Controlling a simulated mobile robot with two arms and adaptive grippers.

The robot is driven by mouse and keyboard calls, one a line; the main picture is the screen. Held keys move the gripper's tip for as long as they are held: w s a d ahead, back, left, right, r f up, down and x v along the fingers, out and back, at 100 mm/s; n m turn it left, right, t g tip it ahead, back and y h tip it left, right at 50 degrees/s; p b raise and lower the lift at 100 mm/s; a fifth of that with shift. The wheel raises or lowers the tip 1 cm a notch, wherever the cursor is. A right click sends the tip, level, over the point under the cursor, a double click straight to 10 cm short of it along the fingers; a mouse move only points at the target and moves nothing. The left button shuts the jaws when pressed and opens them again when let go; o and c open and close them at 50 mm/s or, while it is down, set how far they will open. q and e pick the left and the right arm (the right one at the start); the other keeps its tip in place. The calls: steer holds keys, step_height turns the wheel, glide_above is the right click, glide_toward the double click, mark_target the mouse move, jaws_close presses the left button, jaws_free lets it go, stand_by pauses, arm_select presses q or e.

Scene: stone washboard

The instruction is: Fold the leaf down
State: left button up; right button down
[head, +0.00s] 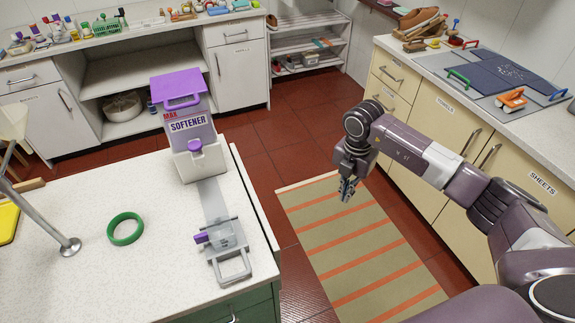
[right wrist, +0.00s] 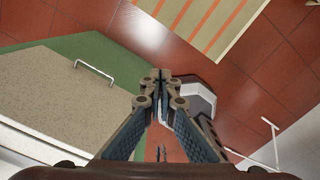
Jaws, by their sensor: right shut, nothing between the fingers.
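My right gripper (head: 347,190) hangs over the striped rug, to the right of the white speckled worktop (head: 90,200) and apart from it. The worktop's right side shows a narrow dark-edged strip (head: 256,205); I cannot tell whether this is the leaf. In the right wrist view a speckled top (right wrist: 50,110) lies at the left, above a green front with a handle (right wrist: 95,69). My left gripper is not in view.
A purple-lidded softener dispenser (head: 190,125), a grey clamp-like fixture (head: 230,250) and a green ring (head: 125,229) stand on the worktop. Cream cabinets (head: 430,140) line the right. The striped rug (head: 345,245) and red floor between are clear.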

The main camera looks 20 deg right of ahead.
step_height(320, 180, up, 8)
steer(key=d+p, duration=0.2)
steer(key=p, duration=0.2)
steer(key=shift+d, duration=0.2)
steer(key=shift+w+f, duration=0.1)
